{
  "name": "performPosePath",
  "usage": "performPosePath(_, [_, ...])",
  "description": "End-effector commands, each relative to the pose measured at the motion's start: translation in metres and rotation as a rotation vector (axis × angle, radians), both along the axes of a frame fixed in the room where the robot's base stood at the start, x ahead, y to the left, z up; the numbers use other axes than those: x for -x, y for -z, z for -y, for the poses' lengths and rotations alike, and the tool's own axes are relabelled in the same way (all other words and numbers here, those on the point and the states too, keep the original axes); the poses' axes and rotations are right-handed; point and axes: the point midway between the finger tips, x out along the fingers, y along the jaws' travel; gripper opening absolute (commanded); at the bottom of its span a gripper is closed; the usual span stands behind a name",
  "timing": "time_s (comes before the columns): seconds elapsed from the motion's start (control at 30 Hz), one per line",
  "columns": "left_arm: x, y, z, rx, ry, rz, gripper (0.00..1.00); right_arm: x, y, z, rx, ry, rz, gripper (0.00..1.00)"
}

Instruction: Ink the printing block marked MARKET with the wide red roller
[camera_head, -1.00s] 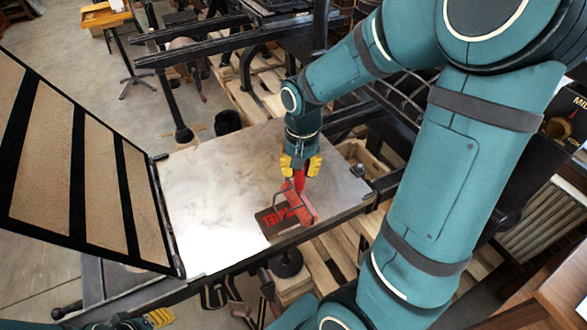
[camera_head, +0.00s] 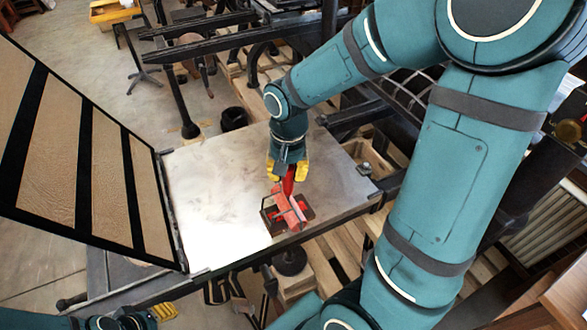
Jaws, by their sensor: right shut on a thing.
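The wide red roller (camera_head: 291,210) is held by its red handle in my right gripper (camera_head: 287,174), whose yellow fingers are shut on it. The roller lies across the middle of the dark printing block (camera_head: 308,213) and appears to touch it, though a small gap cannot be ruled out. The block rests near the front edge of the metal press bed (camera_head: 215,200). Its red lettering is mostly hidden by the roller, so its word cannot be read. My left gripper (camera_head: 163,312) shows only in part at the lower left, far from the block; its opening cannot be judged.
A hinged frame with tan panels (camera_head: 98,175) stands raised along the bed's left side. The bed left of the block is bare. Black press rails (camera_head: 225,38) lie behind, and a dark round pot (camera_head: 234,117) stands beyond the bed's back edge. My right arm covers the right side.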

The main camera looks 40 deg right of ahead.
Motion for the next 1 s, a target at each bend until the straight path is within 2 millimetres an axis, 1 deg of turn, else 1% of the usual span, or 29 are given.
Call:
performPosePath(0.2, [0.0, 0.003, 0.0, 0.0, 0.0, 0.0, 0.47, -0.004, 0.001, -0.015, 0.0, -0.001, 0.0, 0.0])
performPosePath(0.47, [0.0, 0.004, 0.0, 0.0, 0.0, 0.0, 0.47, -0.005, 0.001, -0.022, 0.0, 0.0, 0.0, 0.0])
performPosePath(0.8, [0.0, 0.007, 0.0, 0.0, 0.0, 0.0, 0.47, -0.011, 0.0, -0.045, 0.0, -0.002, -0.001, 0.0])
performPosePath(1.0, [0.0, 0.007, 0.0, 0.0, 0.0, 0.0, 0.47, -0.013, -0.001, -0.052, 0.0, 0.001, 0.0, 0.0])
